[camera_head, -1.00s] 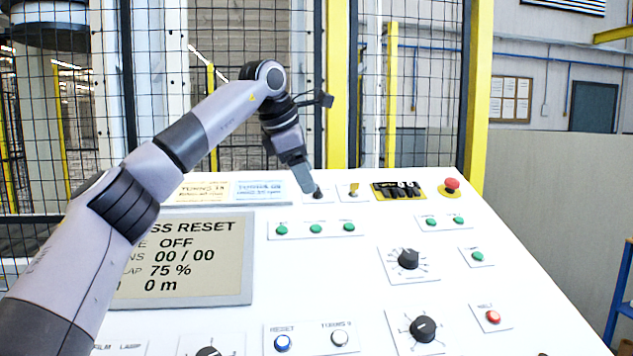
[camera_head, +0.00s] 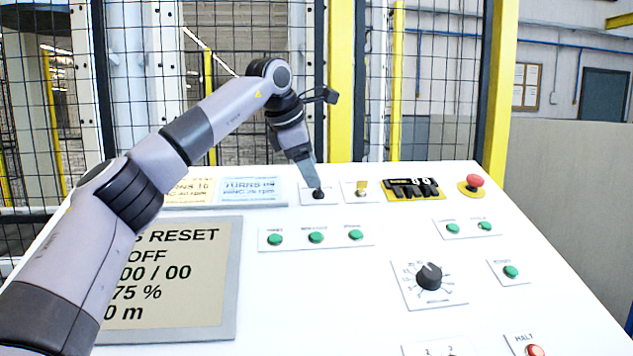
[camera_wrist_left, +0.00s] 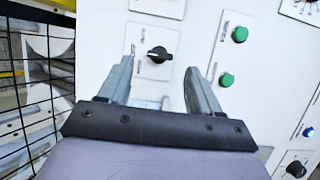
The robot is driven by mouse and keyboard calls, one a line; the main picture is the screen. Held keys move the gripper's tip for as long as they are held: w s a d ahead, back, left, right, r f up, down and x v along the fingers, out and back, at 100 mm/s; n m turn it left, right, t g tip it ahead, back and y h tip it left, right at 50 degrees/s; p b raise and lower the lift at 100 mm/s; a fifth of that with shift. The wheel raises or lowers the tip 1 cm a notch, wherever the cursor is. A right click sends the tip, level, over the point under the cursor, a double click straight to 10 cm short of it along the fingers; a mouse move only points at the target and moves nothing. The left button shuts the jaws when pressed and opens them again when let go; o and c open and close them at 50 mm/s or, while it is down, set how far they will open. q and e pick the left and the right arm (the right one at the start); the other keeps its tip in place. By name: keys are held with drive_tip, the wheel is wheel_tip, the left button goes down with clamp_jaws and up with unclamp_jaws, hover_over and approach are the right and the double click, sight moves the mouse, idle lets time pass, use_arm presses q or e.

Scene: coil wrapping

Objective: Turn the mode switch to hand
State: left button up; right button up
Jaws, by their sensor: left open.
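A small black rotary switch (camera_head: 318,194) sits on a white plate at the back of the sloping panel. I take it for the mode switch; its label is too small to read. In the left wrist view the black knob (camera_wrist_left: 158,55) lies between and just beyond my fingertips, its handle turned roughly sideways in the picture. My left gripper (camera_head: 313,187) points down at the switch from behind and hides part of its plate. In the left wrist view my left gripper (camera_wrist_left: 160,66) is open and empty, with one finger on each side of the knob. My right gripper is out of view.
A yellow key-like switch (camera_head: 361,188) stands beside it, then a black counter block (camera_head: 411,189) and a red emergency button (camera_head: 474,181). Green buttons (camera_head: 316,237) lie in front. A display (camera_head: 170,275) is at left. A mesh fence (camera_head: 420,110) stands behind.

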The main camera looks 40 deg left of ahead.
sight(319, 191)
use_arm(q)
drive_tip(key=shift+x, duration=2.4)
drive_tip(key=c, duration=1)
drive_tip(key=shift+c, duration=0.2)
